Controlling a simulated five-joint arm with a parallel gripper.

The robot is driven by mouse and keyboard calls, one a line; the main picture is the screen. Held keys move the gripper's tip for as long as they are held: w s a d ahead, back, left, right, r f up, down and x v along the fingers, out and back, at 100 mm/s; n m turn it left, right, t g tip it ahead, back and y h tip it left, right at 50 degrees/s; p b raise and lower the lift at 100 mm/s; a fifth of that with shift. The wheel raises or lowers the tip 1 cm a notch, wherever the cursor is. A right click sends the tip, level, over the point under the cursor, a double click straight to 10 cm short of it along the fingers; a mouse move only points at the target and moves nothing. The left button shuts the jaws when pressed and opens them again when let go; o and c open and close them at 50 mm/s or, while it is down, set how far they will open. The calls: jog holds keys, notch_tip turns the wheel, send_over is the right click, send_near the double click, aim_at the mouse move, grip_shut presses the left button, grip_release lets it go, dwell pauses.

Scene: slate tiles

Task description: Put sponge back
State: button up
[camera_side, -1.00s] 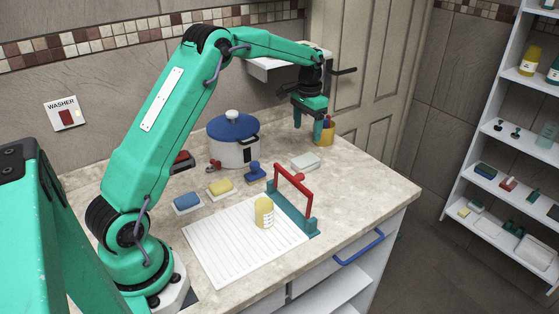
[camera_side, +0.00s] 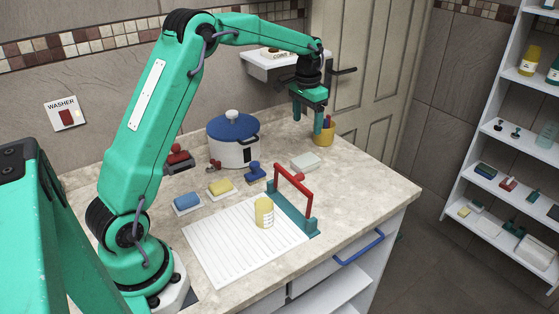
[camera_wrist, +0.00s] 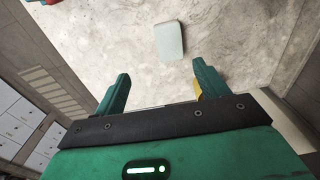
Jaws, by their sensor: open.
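A blue sponge (camera_side: 187,200) and a yellow sponge (camera_side: 220,187) each lie on a small white dish on the counter (camera_side: 365,195), left of centre in the side view. A pale flat dish or block (camera_side: 305,161) lies farther right with nothing on it; a pale flat block, seemingly the same one, shows ahead of the fingers in the wrist view (camera_wrist: 169,40). My gripper (camera_side: 307,120) is open and empty above the counter's back right part, near the yellow cup. In the wrist view its fingers (camera_wrist: 160,70) stand apart with nothing between them.
A yellow cup (camera_side: 324,137) with pens stands near my gripper. A blue-lidded pot (camera_side: 233,142) stands at the back. A red-handled rack (camera_side: 293,187), a yellow can (camera_side: 264,212) and a blue stamp-like object (camera_side: 254,171) stand mid-counter. A wall shelf (camera_side: 270,66) is behind my arm.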

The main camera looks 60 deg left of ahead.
jog(key=s+d+r+t, duration=0.1)
jog(key=s+d+r, duration=0.35)
jog(key=s, duration=0.25)
jog(key=s+d+r+t, duration=0.1)
jog(key=s+d+r, duration=0.3)
jog(key=s+r, duration=0.25)
jog(key=s+d+f+t, duration=0.1)
jog(key=s+d, duration=0.1)
jog(key=s, duration=0.6)
jog(key=s+d+f+t, duration=0.1)
jog(key=s+d+t, duration=0.1)
jog(key=s, duration=0.7)
jog(key=shift+d+f, duration=0.35)
jog(key=shift+d, duration=0.35)
